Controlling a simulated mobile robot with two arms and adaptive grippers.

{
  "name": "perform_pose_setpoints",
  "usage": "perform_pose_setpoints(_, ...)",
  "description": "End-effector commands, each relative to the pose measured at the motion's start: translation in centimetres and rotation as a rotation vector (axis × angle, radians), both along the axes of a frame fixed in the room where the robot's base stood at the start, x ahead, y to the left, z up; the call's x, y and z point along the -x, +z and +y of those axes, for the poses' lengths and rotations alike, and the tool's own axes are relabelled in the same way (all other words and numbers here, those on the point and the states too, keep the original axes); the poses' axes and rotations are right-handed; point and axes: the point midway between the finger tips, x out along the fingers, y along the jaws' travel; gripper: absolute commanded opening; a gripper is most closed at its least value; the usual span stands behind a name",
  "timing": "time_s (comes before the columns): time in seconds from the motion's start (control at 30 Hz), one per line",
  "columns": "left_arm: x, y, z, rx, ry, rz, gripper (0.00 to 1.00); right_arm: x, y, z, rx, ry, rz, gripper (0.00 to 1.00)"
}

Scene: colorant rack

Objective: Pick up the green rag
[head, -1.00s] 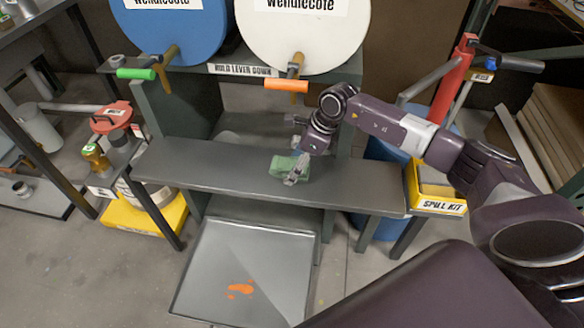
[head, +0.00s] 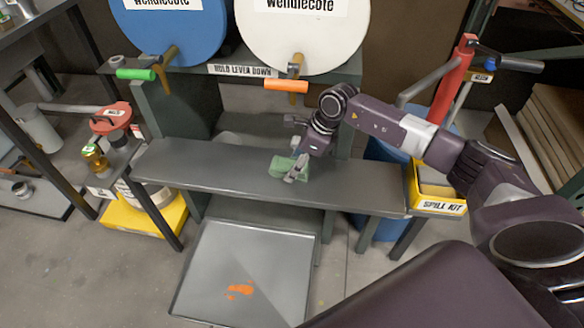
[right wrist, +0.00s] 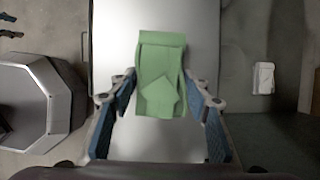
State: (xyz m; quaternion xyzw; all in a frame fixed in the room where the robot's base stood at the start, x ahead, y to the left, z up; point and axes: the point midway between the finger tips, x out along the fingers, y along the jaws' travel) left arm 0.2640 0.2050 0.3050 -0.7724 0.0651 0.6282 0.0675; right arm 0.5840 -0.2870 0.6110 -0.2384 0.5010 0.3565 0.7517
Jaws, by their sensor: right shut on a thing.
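The green rag (head: 281,166) is a folded pad over the grey bench (head: 220,175) below the drums in the head view. My right gripper (head: 297,168) reaches it from the right and is shut on it. In the right wrist view, the rag (right wrist: 160,75) sits between the two fingers of the gripper (right wrist: 161,84), held at both sides. I cannot tell whether its underside touches the bench. My left gripper is not in view.
A blue drum (head: 178,30) and a white drum (head: 300,32) stand above the bench. A grey tray (head: 215,290) with orange spots lies below it. A yellow spill kit (head: 437,190) is to the right. The bench's left part is clear.

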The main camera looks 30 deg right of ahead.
Motion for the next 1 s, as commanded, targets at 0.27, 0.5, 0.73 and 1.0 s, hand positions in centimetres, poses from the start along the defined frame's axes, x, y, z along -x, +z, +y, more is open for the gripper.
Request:
perform_pose_setpoints(0.27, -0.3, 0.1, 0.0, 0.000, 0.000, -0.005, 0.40, 0.1, -0.1, 0.0, 0.003, 0.000, 0.003, 0.24)
perform_pose_setpoints(0.5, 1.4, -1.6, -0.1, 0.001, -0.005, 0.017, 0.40, 0.0, 1.3, -0.1, 0.002, 0.001, -0.001, 0.24)
perform_pose_setpoints(0.73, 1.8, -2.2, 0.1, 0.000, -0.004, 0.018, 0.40, 1.3, 3.8, 0.8, 0.003, 0.005, 0.004, 0.24)
perform_pose_setpoints(1.0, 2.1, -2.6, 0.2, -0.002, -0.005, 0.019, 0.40, 5.4, 3.9, 4.0, 0.002, 0.005, 0.003, 0.24)
